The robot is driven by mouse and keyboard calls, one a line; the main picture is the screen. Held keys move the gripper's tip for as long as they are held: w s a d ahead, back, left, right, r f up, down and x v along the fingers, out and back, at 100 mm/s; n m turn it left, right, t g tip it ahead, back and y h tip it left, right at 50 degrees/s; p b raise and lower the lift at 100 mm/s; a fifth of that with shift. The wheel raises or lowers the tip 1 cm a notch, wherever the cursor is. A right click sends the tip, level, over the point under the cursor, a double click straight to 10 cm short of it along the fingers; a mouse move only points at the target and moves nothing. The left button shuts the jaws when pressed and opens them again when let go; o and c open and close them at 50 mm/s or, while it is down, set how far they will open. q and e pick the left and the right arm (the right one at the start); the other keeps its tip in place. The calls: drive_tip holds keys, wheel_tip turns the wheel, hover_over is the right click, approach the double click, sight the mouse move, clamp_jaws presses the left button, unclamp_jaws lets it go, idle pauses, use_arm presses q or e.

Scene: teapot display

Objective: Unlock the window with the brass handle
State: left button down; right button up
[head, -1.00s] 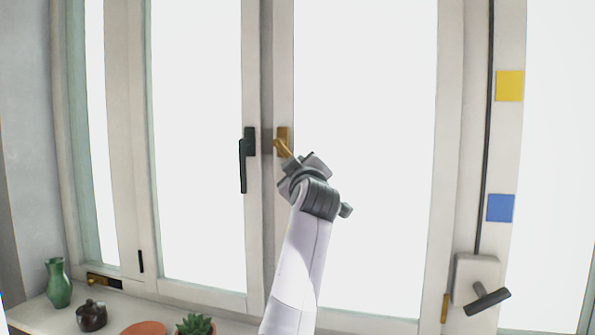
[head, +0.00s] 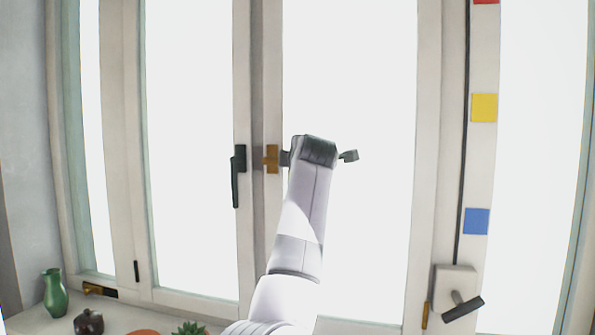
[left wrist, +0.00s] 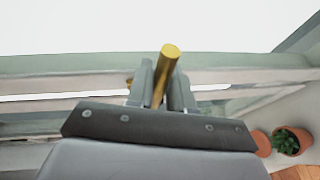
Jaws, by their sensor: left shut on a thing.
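The brass handle's plate (head: 271,158) is on the middle window frame, just right of a dark handle. Its lever points right, roughly level, and my wrist hides most of it. In the left wrist view the brass lever (left wrist: 167,70) stands between the fingers, its round end sticking out past them. My left gripper (left wrist: 160,88) is shut on this lever. In the head view only a bit of the gripper (head: 286,158) shows beside the plate. My right gripper is in neither view.
A dark handle (head: 238,172) hangs down on the left sash. A grey crank box (head: 455,280) with a dark lever is at lower right. A green vase (head: 54,294), a dark pot (head: 89,322) and a succulent (head: 190,328) stand on the sill below.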

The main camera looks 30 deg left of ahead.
use_arm(q)
drive_tip(key=shift+r+n+h, duration=0.25)
drive_tip(key=shift+n+h, duration=0.05)
drive_tip(key=shift+r, duration=0.1)
drive_tip(key=c, duration=1.1)
unclamp_jaws()
drive_tip(key=shift+s+d+b, duration=0.15)
drive_tip(key=shift+s+b, duration=0.05)
drive_tip(key=shift+b, duration=0.15)
drive_tip(key=b+v, duration=0.2)
drive_tip(key=v, duration=0.4)
drive_tip(key=shift+s+d, duration=0.25)
